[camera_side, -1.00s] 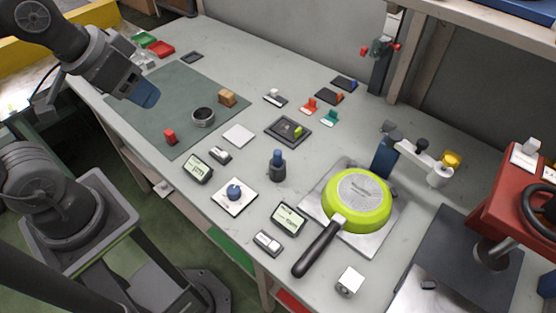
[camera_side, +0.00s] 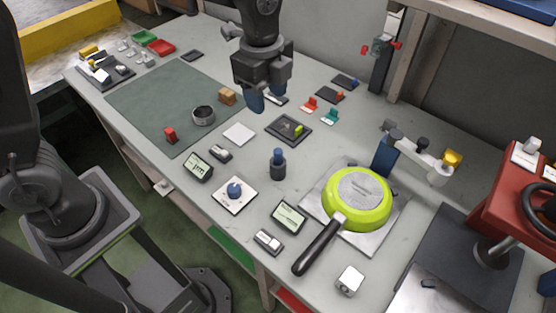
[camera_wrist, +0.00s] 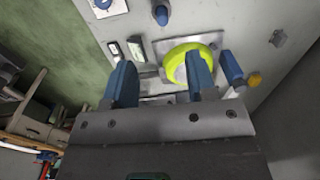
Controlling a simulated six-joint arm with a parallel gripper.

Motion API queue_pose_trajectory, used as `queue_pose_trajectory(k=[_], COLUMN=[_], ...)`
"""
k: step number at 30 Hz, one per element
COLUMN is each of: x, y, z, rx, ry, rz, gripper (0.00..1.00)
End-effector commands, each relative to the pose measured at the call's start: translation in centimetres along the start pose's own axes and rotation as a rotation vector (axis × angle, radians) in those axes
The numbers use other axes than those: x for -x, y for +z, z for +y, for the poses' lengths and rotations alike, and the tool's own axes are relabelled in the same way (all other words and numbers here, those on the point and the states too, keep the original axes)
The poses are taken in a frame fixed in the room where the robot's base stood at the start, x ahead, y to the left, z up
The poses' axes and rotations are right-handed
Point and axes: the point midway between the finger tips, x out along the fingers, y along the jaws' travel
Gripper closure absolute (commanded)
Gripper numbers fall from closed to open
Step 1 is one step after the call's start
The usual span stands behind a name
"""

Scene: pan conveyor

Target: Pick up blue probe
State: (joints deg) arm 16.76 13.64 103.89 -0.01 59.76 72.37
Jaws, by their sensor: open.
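An upright dark blue-grey cylinder with a blue top, which looks like the blue probe (camera_side: 278,164), stands on the grey bench left of the lime-green pan. In the wrist view the blue probe (camera_wrist: 161,13) shows near the top edge. My gripper (camera_side: 266,98) hangs with its blue fingers pointing down, above the bench behind the probe and apart from it. In the wrist view the fingers of my gripper (camera_wrist: 161,65) are spread with nothing held between them.
The lime-green pan (camera_side: 358,199) lies on a pale plate, its black handle toward the front. A white plate with a blue knob (camera_side: 235,191) and a small display (camera_side: 289,217) lie near the probe. A blue-posted clamp stand (camera_side: 384,157) rises behind the pan. The green mat (camera_side: 150,105) is mostly clear.

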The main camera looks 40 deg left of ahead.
Motion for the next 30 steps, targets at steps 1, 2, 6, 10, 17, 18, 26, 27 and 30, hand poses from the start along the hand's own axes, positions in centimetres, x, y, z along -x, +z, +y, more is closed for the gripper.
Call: queue_pose_trajectory(k=[1,2,6,10,17,18,26,27,30], x=[-1.0,-1.4,-2.5,-4.1,-8.6,-9.2,-11.2,-11.6,-13.0], y=[-0.7,-1.0,-1.7,-1.8,-1.6,-1.6,-1.6,-1.6,-1.7], z=[-0.5,-0.7,-1.1,-1.1,-0.8,-0.8,-0.6,-0.6,-0.3], rx=[-0.059,-0.089,-0.167,-0.176,-0.173,-0.173,-0.172,-0.172,-0.172], ry=[0.020,0.029,0.048,0.052,0.053,0.052,0.049,0.049,0.051], rz=[-0.005,-0.007,-0.011,-0.012,-0.012,-0.012,-0.011,-0.011,-0.012], gripper=[0.48,0.48,0.48,0.48,0.48,0.48,0.48,0.48,0.48])
